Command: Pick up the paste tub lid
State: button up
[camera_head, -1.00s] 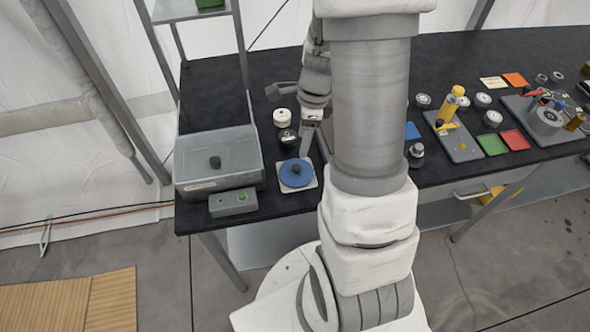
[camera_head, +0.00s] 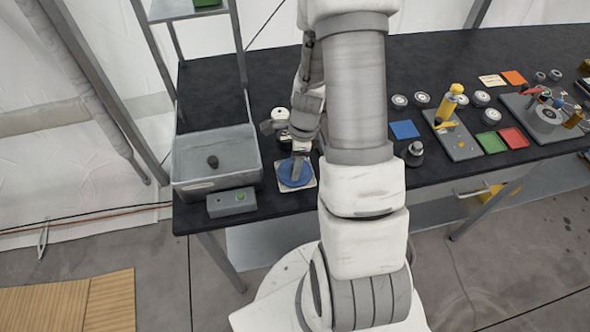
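A blue round lid (camera_head: 294,176), which looks like the paste tub lid, sits on a pale square mat (camera_head: 312,183) near the front left of the black table. Its dark knob, seen earlier, is now covered by my gripper (camera_head: 298,168). My gripper points down over the middle of the lid, with its fingertips at or just above the knob. The fingers are small and partly hidden by my wrist, so I cannot tell whether they are open or shut on the knob, or whether they touch it.
A white-topped jar (camera_head: 280,114) is close behind my gripper. A blue square (camera_head: 405,129) and several jars lie right.

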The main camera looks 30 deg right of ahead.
grip_shut()
jog(key=shift+r, duration=0.1)
dwell(0.3)
